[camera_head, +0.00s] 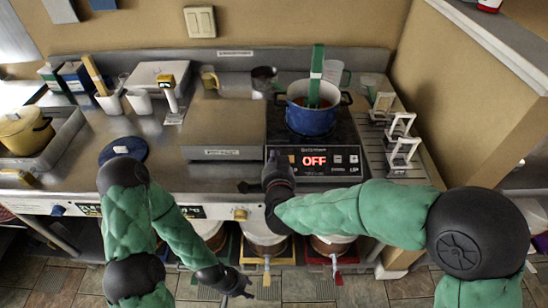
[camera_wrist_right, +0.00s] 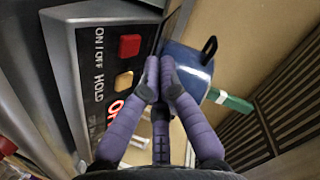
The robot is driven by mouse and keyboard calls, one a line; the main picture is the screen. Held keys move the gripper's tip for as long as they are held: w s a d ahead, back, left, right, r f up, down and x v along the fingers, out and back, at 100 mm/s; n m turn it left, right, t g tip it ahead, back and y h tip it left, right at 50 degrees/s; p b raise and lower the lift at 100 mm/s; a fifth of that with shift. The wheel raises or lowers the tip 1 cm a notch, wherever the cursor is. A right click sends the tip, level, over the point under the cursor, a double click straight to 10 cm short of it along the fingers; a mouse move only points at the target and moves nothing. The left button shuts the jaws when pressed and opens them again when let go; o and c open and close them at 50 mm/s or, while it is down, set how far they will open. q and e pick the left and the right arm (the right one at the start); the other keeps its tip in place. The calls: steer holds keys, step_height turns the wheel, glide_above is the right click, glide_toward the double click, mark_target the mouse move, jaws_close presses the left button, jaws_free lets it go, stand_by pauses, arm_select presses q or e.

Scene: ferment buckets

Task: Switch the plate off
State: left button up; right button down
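The plate (camera_head: 345,140) is a black hob with a control panel at its front; its display (camera_head: 314,161) reads OFF in red. In the right wrist view, a red button (camera_wrist_right: 130,45) marked ON/OFF and a yellow HOLD button (camera_wrist_right: 124,79) show on the panel. My right gripper (camera_head: 274,158) is over the panel's left end. In the right wrist view its fingertips (camera_wrist_right: 158,78) are together and hold nothing, beside the buttons; I cannot tell if they touch the panel. My left gripper (camera_head: 241,288) hangs low in front of the counter; its opening is unclear.
A blue pot (camera_head: 311,120) with a green-handled tool (camera_head: 316,75) stands on the plate. A steel box (camera_head: 224,128) is left of it, and white-topped stands (camera_head: 403,151) are right of it. Buckets (camera_head: 265,243) stand below the counter's front edge.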

steer(key=s+r+p, duration=0.1)
steer(key=r+p, duration=0.1)
steer(key=r, duration=0.1)
steer(key=s+r+p, duration=0.1)
steer(key=p, duration=0.1)
steer(key=shift+s+r, duration=0.3)
stand_by(0.6)
